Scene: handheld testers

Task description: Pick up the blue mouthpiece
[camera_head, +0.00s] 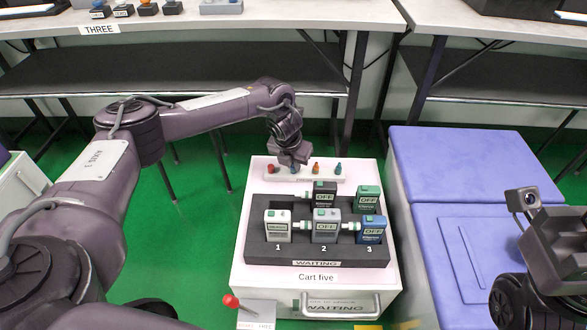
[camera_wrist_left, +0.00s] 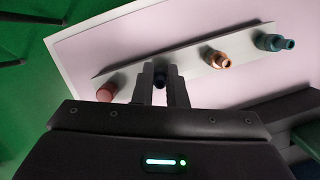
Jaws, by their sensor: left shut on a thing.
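A strip holder (camera_head: 304,176) with several mouthpieces lies at the back of the cart top. The dark blue mouthpiece (camera_wrist_left: 159,80) stands between the fingers of my left gripper (camera_wrist_left: 162,88), which is shut on it at the strip. In the head view my left gripper (camera_head: 292,163) points down over the strip and hides the blue mouthpiece. The red mouthpiece (camera_head: 270,168) is to its left; the orange one (camera_head: 316,168) and the teal one (camera_head: 338,169) are to its right. My right gripper (camera_head: 552,245) is at the right edge; its fingertips cannot be made out.
A dark tray (camera_head: 258,250) in front of the strip holds several testers, including a white one (camera_head: 277,226) and a blue one (camera_head: 371,229). A blue-lidded box (camera_head: 460,165) stands right of the cart. A red-knobbed lever (camera_head: 231,300) is at the cart's front.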

